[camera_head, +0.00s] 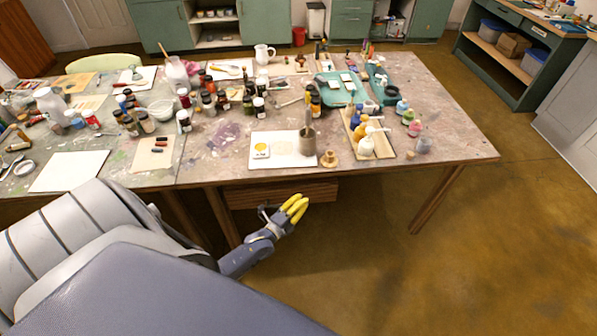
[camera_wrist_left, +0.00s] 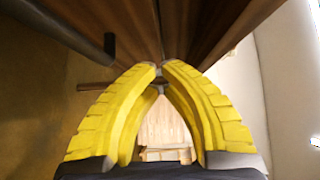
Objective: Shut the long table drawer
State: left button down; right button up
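The long table drawer (camera_head: 262,194) shows in the head view as a brown wooden front just under the table's near edge. I cannot tell how far it stands out. My left gripper (camera_head: 299,207) has yellow fingers and is below the tabletop, in front of the drawer's right part. In the left wrist view the fingertips (camera_wrist_left: 159,68) meet or nearly meet, with nothing seen between them. Brown wood (camera_wrist_left: 190,25) lies just beyond the tips; contact cannot be told. A dark bar (camera_wrist_left: 75,27), perhaps a handle, shows at upper left. My right gripper is not in view.
The paint-stained table (camera_head: 455,140) carries jars, bottles, papers and a grey-brown cup (camera_head: 307,142) near the front edge. A table leg (camera_head: 437,200) stands at right. The brown floor (camera_head: 400,280) in front is clear.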

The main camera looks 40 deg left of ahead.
pick_arm(q)
jog(key=s, duration=1)
jog(key=s+f+n+g+y, duration=0.1)
jog(key=s+f+n+g, duration=0.5)
jog(key=f, duration=0.6)
jog(key=s+f+n+g, duration=0.3)
jog(key=s+f+n, duration=0.2)
jog(key=s+f, duration=0.5)
jog(key=s+d+f+n+g, duration=0.2)
jog(key=s+d+f, duration=0.3)
jog(key=s+f, duration=0.3)
jog(key=s+d+f+n+g, duration=0.2)
jog(key=s+d+f+g, duration=0.3)
jog(key=s, duration=1.1)
notch_tip(320, 180, down, 3)
jog(key=shift+r+g, duration=0.15)
jog(key=shift+g, duration=0.15)
jog(key=shift+d, duration=0.15)
